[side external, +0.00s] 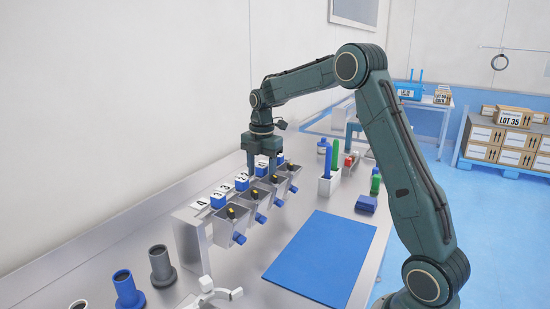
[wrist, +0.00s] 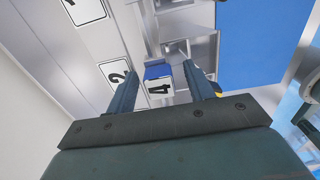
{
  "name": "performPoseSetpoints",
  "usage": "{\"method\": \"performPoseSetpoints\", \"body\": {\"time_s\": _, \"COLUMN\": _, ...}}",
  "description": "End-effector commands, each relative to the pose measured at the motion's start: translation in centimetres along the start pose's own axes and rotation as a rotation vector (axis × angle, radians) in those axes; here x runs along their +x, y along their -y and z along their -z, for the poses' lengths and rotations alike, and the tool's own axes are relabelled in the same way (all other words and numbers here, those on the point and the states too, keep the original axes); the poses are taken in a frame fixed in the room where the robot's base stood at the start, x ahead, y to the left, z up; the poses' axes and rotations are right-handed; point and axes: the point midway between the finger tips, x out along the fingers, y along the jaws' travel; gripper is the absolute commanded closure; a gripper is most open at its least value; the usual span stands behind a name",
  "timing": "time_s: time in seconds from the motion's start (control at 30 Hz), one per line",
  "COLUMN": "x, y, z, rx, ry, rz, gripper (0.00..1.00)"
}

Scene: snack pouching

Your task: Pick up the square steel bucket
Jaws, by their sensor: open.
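Several square steel buckets hang in a row along the numbered rack; the nearest one (side external: 225,233) and the farthest one (side external: 291,170) bound the row. Each has a blue knob at its front and a dark, yellow-tipped part on top. My gripper (side external: 263,172) is open above the far part of the row, pointing down, its fingers partly hiding what lies behind. I see nothing held.
A blue mat (side external: 325,258) lies in front of the row. Grey and blue cups (side external: 128,290) stand at the near left. A white holder with blue and green upright items (side external: 328,183) stands beyond the row. A white wall runs behind the bench.

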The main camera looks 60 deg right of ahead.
Motion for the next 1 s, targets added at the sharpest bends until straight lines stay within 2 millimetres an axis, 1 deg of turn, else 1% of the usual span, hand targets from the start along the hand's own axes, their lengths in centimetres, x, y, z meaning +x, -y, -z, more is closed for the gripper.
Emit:
{"method": "performPoseSetpoints", "body": {"time_s": 0.03, "x": 0.7, "y": 0.0, "z": 0.0, "rx": 0.0, "ry": -0.001, "rz": 0.003, "gripper": 0.47}}
{"method": "performPoseSetpoints", "body": {"time_s": 0.1, "x": 1.3, "y": 0.0, "z": 0.0, "rx": 0.0, "ry": -0.001, "rz": 0.002, "gripper": 0.47}}
{"method": "performPoseSetpoints", "body": {"time_s": 0.23, "x": 2.0, "y": 0.0, "z": 0.0, "rx": 0.0, "ry": 0.0, "rz": 0.0, "gripper": 0.47}}
{"method": "performPoseSetpoints", "body": {"time_s": 0.73, "x": 2.1, "y": 0.0, "z": 0.0, "rx": 0.0, "ry": 0.0, "rz": -0.001, "gripper": 0.47}}
{"method": "performPoseSetpoints", "body": {"time_s": 0.77, "x": 2.1, "y": 0.0, "z": 0.0, "rx": 0.0, "ry": 0.0, "rz": -0.001, "gripper": 0.51}}
{"method": "performPoseSetpoints", "body": {"time_s": 0.9, "x": 2.1, "y": 0.0, "z": 0.0, "rx": 0.0, "ry": 0.0, "rz": -0.001, "gripper": 0.79}}
{"method": "performPoseSetpoints", "body": {"time_s": 0.97, "x": 2.1, "y": 0.0, "z": 0.0, "rx": 0.0, "ry": 0.0, "rz": -0.001, "gripper": 0.9}}
{"method": "performPoseSetpoints", "body": {"time_s": 1.0, "x": 2.1, "y": 0.0, "z": 0.0, "rx": 0.0, "ry": 0.0, "rz": -0.001, "gripper": 0.98}}
